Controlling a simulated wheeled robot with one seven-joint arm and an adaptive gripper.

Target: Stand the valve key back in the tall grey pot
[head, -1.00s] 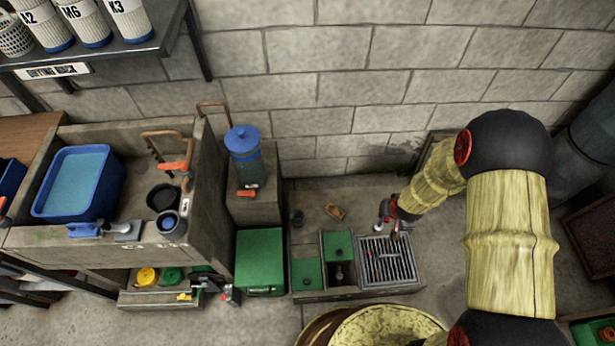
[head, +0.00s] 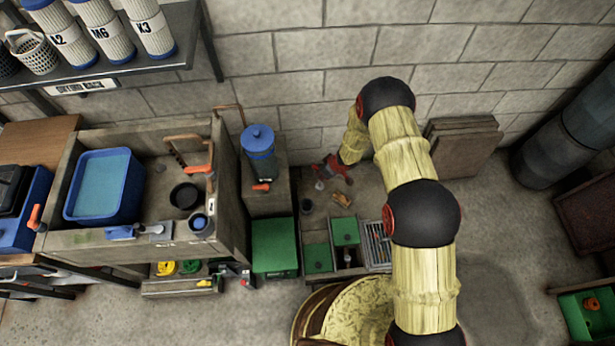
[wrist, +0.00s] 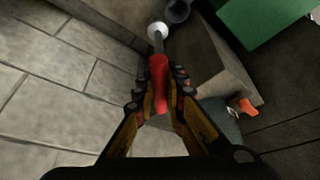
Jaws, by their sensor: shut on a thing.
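My gripper (head: 334,170) is shut on the red grip of the valve key (wrist: 158,72). In the wrist view, the fingers of my gripper (wrist: 159,88) press on both sides of the grip, and a grey shaft runs from it to a pale round end. The tall grey pot (head: 305,206) stands on the low grey bench by the wall. The pot also shows at the top of the wrist view (wrist: 178,11), cut by the edge. The key's pale end appears just beside it there, apart from its mouth. The key is tilted, outside the pot.
A blue-lidded canister (head: 259,150) with an orange tap stands on a block left of my gripper. A green case (head: 274,247) sits below it. An orange-brown item (head: 341,199), green-lidded compartments (head: 345,231) and a grate (head: 376,245) are right of the pot.

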